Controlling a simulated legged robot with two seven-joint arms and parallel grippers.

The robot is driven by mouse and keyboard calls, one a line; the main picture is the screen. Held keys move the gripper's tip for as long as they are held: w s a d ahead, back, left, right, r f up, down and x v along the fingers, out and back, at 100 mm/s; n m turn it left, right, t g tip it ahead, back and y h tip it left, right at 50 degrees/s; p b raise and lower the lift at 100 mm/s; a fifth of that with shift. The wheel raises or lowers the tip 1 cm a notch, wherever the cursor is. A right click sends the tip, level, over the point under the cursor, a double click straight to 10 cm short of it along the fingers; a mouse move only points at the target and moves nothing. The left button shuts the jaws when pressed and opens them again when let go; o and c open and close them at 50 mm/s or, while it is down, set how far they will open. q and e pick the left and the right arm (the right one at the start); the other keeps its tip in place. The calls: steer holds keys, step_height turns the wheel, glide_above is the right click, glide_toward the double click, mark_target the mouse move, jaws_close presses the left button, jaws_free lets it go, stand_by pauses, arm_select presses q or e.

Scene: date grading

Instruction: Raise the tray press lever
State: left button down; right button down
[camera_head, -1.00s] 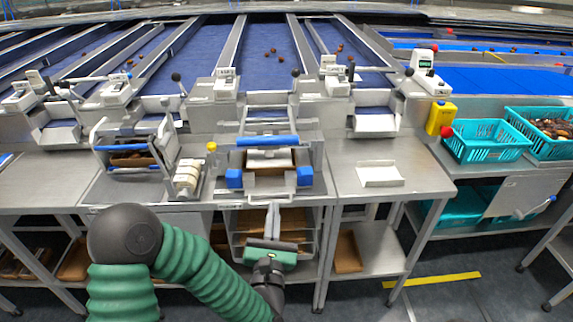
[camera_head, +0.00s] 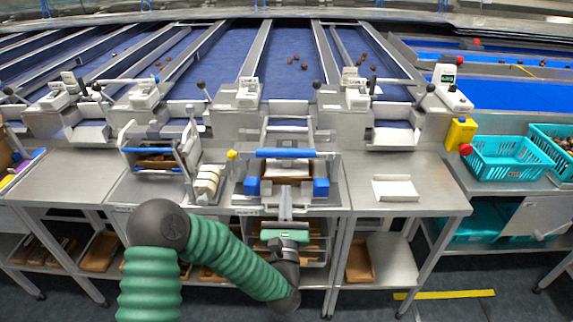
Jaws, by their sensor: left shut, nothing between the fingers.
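The tray press stands on the metal bench in the middle, with a blue crossbar (camera_head: 285,153) on its lever frame. The bar lies level above a brown tray with a white plate (camera_head: 288,168) over it. Blue blocks flank the tray at left (camera_head: 252,187) and right (camera_head: 321,187). My left gripper (camera_head: 286,194) is shut and empty, pointing away from me in front of the press. Its fingertips overlap the tray's front edge in the picture, below the blue bar. Whether they touch the press I cannot tell. My right gripper is not in view.
A similar frame with a tray (camera_head: 157,160) stands left of the press, with a white roll-like part (camera_head: 207,180) between.

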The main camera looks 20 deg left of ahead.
arm_select(q)
steer(key=w+a+r, duration=0.1)
steer(key=w+r, duration=0.3)
steer(key=shift+w+a+r+p, duration=0.2)
steer(key=shift+w+r+p, duration=0.1)
steer(key=shift+p, duration=0.15)
steer(key=shift+f, duration=0.1)
steer(key=r+g+p, duration=0.1)
steer(key=r+p, duration=0.3)
steer(key=p, duration=0.1)
steer(key=w+r+g+p, duration=0.1)
steer(key=r+p, duration=0.3)
steer(key=p, duration=0.1)
steer(key=w+r+g+h+p, duration=0.1)
steer(key=r+g+p, duration=0.1)
steer(key=r+p, duration=0.2)
steer(key=shift+w+a+p, duration=0.15)
steer(key=shift+a+p, duration=0.25)
steer(key=shift+p, duration=0.4)
steer(key=shift+r, duration=0.35)
steer(key=shift+r, duration=0.1)
steer(key=shift+w, duration=0.1)
